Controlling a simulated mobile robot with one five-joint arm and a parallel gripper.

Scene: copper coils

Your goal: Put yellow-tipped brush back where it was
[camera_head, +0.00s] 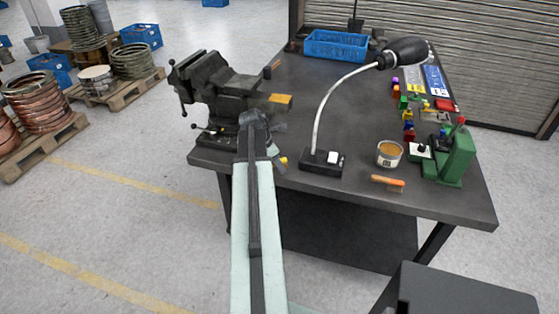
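My gripper (268,130) is at the far end of my pale green arm, over the left front of the dark workbench (330,195), beside the vise. Its fingers are small and partly hidden by the arm, so whether they are open or shut does not show. A small yellow tip (283,161) shows just right of my gripper; it may belong to the yellow-tipped brush, but its handle is hidden. I cannot tell whether it is held. An orange brush-like tool (387,183) lies near the front edge of the bench.
A grey vise (215,88) stands left of my gripper, with a yellow block (281,99) at its right. A lamp (323,161) rises close on the right. A can (389,154), a green device (457,158) and a blue crate (336,45) are on the bench. Its middle is mostly clear.

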